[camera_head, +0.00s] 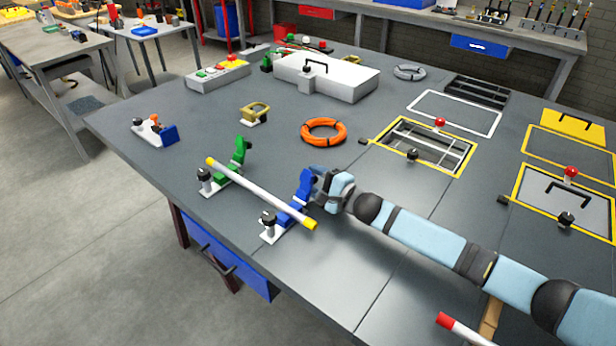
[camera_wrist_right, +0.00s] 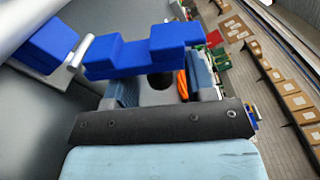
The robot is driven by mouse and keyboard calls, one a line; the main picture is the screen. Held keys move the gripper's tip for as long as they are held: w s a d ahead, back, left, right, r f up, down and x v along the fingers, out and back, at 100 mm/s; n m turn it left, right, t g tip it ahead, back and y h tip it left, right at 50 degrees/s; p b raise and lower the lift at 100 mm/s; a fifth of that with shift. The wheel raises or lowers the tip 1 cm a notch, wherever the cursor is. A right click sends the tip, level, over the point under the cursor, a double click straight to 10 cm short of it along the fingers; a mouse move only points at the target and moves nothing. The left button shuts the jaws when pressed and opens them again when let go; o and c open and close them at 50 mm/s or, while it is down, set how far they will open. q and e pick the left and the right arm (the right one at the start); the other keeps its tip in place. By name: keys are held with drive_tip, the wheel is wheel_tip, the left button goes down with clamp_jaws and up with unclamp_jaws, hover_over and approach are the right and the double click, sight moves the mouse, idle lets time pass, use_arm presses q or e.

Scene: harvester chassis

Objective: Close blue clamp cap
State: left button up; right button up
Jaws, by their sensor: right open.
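The blue clamp (camera_head: 287,215) stands near the table's front edge. Its blue cap (camera_head: 304,186) is tilted up, open. A white rod with yellow ends (camera_head: 262,194) lies across the blue clamp and the green clamp (camera_head: 225,176), whose cap is also raised. My right gripper (camera_head: 319,187) is open, right beside the blue cap on its right side. In the right wrist view the blue cap (camera_wrist_right: 147,52) lies across the front of the gripper fingers (camera_wrist_right: 160,85); I cannot tell whether they touch it. My left gripper is not in view.
A small clamp block with blue and orange parts (camera_head: 156,129), a yellow ring piece (camera_head: 255,112) and an orange ring (camera_head: 324,130) sit farther back. A yellow-framed opening (camera_head: 425,145) is at the right. A red-ended white rod (camera_head: 462,330) is at the front. The table between is clear.

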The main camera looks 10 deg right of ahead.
drive_tip(key=shift+x, duration=0.9)
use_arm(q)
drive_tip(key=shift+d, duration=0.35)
use_arm(e)
drive_tip(key=shift+w+a, duration=0.1)
drive_tip(key=shift+w, duration=0.1)
